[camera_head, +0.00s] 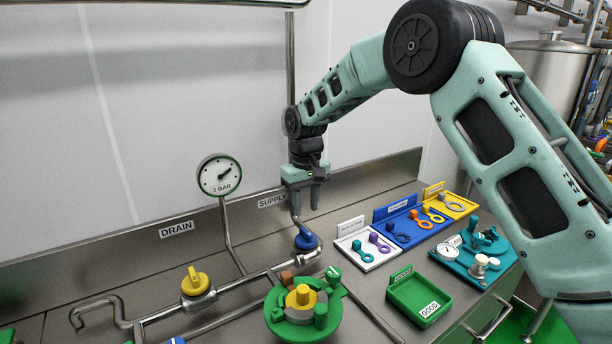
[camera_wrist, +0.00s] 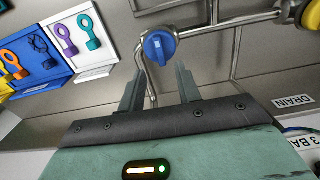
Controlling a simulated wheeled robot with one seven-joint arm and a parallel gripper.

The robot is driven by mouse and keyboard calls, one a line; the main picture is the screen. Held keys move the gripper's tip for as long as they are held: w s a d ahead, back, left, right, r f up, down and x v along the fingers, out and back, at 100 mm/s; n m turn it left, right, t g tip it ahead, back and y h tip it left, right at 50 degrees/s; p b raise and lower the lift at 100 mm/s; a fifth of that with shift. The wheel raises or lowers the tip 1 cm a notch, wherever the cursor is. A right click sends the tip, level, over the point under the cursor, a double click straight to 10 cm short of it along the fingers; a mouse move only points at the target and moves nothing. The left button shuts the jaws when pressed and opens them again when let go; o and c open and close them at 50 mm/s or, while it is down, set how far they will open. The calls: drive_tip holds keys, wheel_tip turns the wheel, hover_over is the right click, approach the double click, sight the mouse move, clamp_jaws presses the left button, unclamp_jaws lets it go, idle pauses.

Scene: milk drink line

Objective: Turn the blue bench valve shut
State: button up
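The blue bench valve (camera_head: 306,239) sits on the steel pipe below the SUPPLY label, near the back wall. In the wrist view its round blue knob (camera_wrist: 158,47) lies beyond my fingertips, with a raised grip bar and a pale mark on it. My gripper (camera_head: 305,207) points down above the valve, apart from it. In the wrist view my gripper (camera_wrist: 157,75) is open, with a clear gap between its two fingers and nothing held. A bent pipe shows between the fingers.
A yellow valve (camera_head: 195,281) is on the pipe to the left, by the DRAIN label (camera_head: 176,229). A pressure gauge (camera_head: 219,175) stands behind. A green round fixture (camera_head: 303,314) is in front. Trays with rings (camera_head: 367,247) and a green GOOD bin (camera_head: 419,299) are right.

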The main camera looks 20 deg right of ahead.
wheel_tip(320, 180, up, 10)
drive_tip(key=b, duration=0.1)
drive_tip(key=shift+a+f, duration=0.1)
idle(0.4)
drive_tip(key=s+a+n, duration=0.1)
drive_tip(key=s+a, duration=0.2)
drive_tip(key=s, duration=0.4)
drive_tip(key=s+a+f+n+y, duration=0.1)
drive_tip(key=s+a, duration=0.3)
drive_tip(key=s, duration=0.4)
drive_tip(key=s+a+n, duration=0.1)
drive_tip(key=s+a, duration=0.2)
drive_tip(key=s, duration=0.4)
drive_tip(key=s+d+f+n, duration=0.1)
drive_tip(key=s+d+f, duration=0.1)
drive_tip(key=s, duration=0.7)
drive_tip(key=s+d+f+n, duration=0.1)
drive_tip(key=s+f, duration=0.2)
drive_tip(key=s, duration=0.6)
drive_tip(key=shift+s+d+f, duration=0.3)
drive_tip(key=shift+s+d, duration=0.05)
drive_tip(key=shift+s, duration=0.05)
